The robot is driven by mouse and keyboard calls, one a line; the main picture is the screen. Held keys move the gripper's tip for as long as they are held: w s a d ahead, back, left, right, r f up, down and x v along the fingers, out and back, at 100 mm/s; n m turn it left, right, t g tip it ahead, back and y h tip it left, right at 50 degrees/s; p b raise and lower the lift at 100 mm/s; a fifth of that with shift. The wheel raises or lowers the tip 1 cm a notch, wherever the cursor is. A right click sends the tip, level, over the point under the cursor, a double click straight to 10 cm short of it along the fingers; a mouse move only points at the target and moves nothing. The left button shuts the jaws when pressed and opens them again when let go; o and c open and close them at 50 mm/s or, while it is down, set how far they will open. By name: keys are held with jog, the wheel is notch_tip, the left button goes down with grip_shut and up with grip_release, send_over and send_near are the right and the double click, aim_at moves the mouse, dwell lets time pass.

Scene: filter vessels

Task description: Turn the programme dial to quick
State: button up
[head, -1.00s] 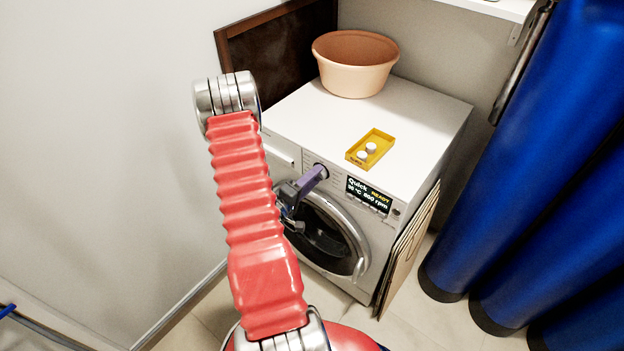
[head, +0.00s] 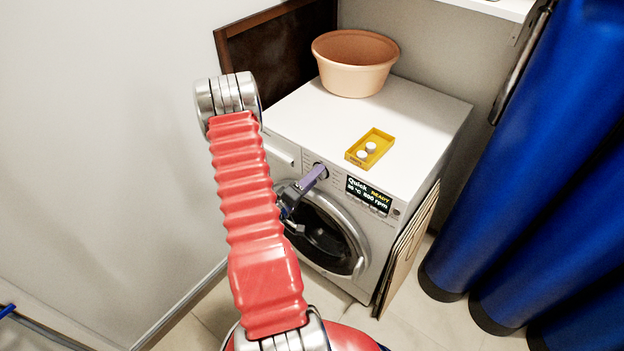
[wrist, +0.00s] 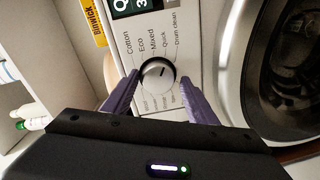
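The programme dial (wrist: 157,75) is a round silvery-white knob on the washing machine's white panel, with Cotton, Eco, Mixed, Quick and Drum clean printed beside it. Its dark mark appears to point towards Quick. The display (head: 368,194) reads Quick and READY. My gripper (wrist: 159,77) has its two purple fingers on either side of the dial, with a narrow gap showing at each side, so it looks open around it. In the head view my gripper (head: 318,171) reaches the panel left of the display and hides the dial.
On top of the washing machine (head: 420,110) are a yellow tray (head: 384,139) with two white tablets and a terracotta-coloured basin (head: 355,65). The round door (head: 325,235) is below the panel. Blue rolls (head: 530,150) stand at right, and flat boards (head: 405,255) lean on the machine's side.

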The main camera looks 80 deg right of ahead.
jog(key=shift+o, duration=0.7)
jog(key=shift+r, duration=0.1)
jog(key=shift+a, duration=0.1)
jog(key=f+v, duration=0.1)
jog(key=v, duration=1.2)
jog(key=shift+w+a+r, duration=0.15)
jog(key=shift+a+r, duration=0.1)
jog(key=shift+r, duration=0.1)
